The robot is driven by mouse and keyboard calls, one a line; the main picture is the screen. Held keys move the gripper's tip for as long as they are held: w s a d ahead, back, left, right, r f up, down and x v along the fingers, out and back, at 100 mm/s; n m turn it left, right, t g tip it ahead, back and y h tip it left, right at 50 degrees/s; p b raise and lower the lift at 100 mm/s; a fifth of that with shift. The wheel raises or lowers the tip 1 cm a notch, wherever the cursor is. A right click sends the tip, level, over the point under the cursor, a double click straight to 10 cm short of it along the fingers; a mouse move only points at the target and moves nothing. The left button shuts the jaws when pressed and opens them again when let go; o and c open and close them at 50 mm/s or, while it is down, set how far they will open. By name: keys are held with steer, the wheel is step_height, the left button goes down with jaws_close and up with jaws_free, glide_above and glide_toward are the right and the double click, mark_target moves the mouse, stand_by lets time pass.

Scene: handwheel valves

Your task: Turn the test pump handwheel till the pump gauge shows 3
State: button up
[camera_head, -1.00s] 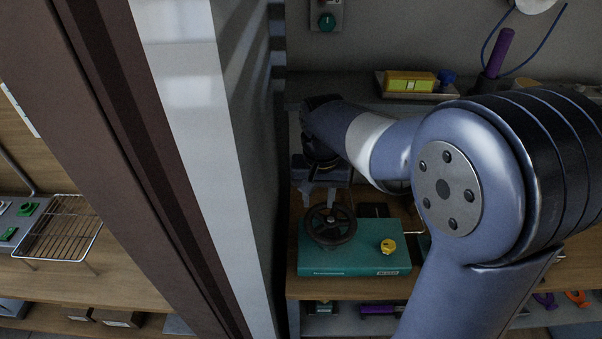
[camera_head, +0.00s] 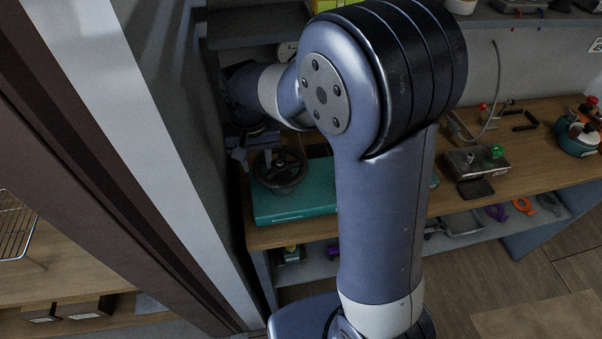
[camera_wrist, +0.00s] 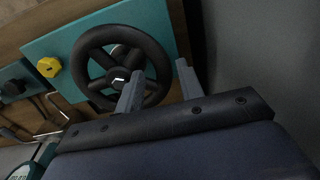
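The black handwheel (camera_head: 291,181) stands on a teal pump block (camera_head: 292,206) on a wooden bench. In the wrist view the handwheel (camera_wrist: 84,56) is near, with its spokes and hub clear. My gripper (camera_head: 240,155) is beside the wheel's back left in the head view. In the wrist view my gripper (camera_wrist: 156,82) is open. One finger overlaps the wheel's face in the picture, and the other is just outside its rim. I cannot tell whether either touches. No gauge reading can be made out.
A yellow knob (camera_wrist: 48,67) sits on the same block. A grey wall panel (camera_head: 160,130) rises close left of the bench. A metal box with a green knob (camera_head: 495,151) and a teal pot (camera_head: 576,138) stand to the right. Open floor lies at lower right.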

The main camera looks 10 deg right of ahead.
mark_target(261, 174)
steer(key=f, duration=0.1)
steer(key=s+f, duration=0.1)
steer(key=shift+d+f+b, duration=0.1)
steer(key=shift+f+b, duration=0.2)
steer(key=shift+s+r+n, duration=0.1)
steer(key=shift+s+n, duration=0.2)
steer(key=shift+n, duration=0.4)
steer(key=n, duration=0.1)
steer(key=s+n, duration=0.1)
steer(key=n, duration=0.1)
steer(key=shift+d+f+b, duration=0.1)
steer(key=shift+f+b, duration=0.1)
steer(key=shift+b, duration=0.2)
steer(key=shift+w+n, duration=0.2)
steer(key=shift+n, duration=0.1)
steer(key=shift+w+r+p, duration=0.3)
steer(key=shift+w, duration=0.65)
steer(key=shift+w+r, duration=0.1)
steer(key=shift+w, duration=0.15)
steer(key=c, duration=0.6)
